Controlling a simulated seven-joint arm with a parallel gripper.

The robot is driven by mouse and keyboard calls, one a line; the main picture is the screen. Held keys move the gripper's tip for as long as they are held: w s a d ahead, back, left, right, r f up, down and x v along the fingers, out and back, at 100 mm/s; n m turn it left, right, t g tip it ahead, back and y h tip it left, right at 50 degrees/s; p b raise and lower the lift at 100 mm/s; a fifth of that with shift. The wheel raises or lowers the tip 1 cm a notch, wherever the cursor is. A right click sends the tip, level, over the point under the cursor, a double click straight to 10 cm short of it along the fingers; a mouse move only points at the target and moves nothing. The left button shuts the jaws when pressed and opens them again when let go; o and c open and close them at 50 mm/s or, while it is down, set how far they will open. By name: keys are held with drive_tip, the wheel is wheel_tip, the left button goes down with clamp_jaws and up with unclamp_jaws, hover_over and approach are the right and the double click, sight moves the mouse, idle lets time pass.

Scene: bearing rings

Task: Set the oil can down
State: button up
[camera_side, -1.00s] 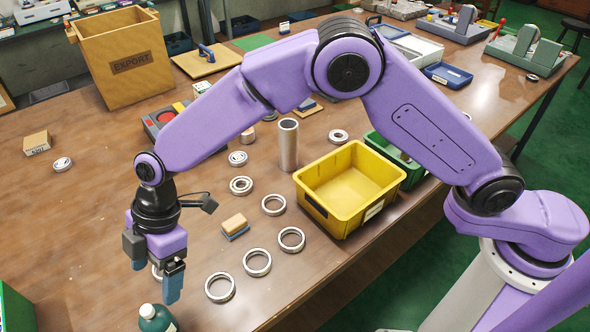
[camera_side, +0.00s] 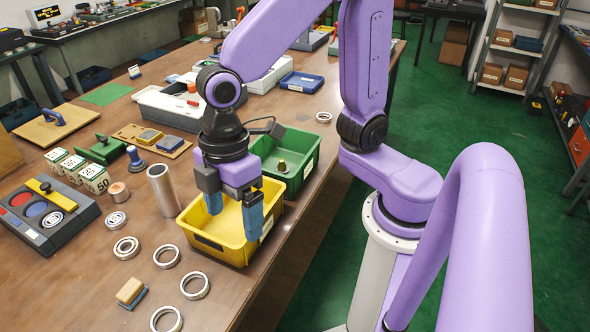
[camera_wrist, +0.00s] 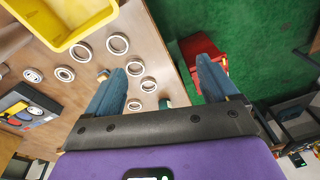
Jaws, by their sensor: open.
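No oil can can be made out for certain. It is not seen in the side view. In the wrist view a small dark teal thing (camera_wrist: 165,103) shows by the table edge between my fingers, too small to identify. My gripper (camera_side: 233,210) points down with its two blue fingers apart and nothing between them. In the side view it appears over the yellow bin (camera_side: 200,243). In the wrist view the fingers are spread wide, and the yellow bin (camera_wrist: 60,35) lies at the upper left.
A green bin (camera_side: 312,150) stands behind the yellow one. A metal cylinder (camera_side: 163,190) stands left of it. Several bearing rings (camera_side: 194,286) and a wooden block (camera_side: 130,291) lie in front. The table's right edge runs close by the bins.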

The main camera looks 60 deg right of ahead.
drive_tip(key=s+d+m, duration=0.1)
drive_tip(key=s+d, duration=0.3)
drive_tip(key=d, duration=0.3)
drive_tip(key=s+d+m+h, duration=0.1)
drive_tip(key=s+d, duration=0.3)
drive_tip(key=d, duration=0.4)
drive_tip(key=shift+s+f+m+t, duration=0.2)
drive_tip(key=shift+s+m+t, duration=0.1)
drive_tip(key=shift+t, duration=0.1)
drive_tip(key=shift+d, duration=0.1)
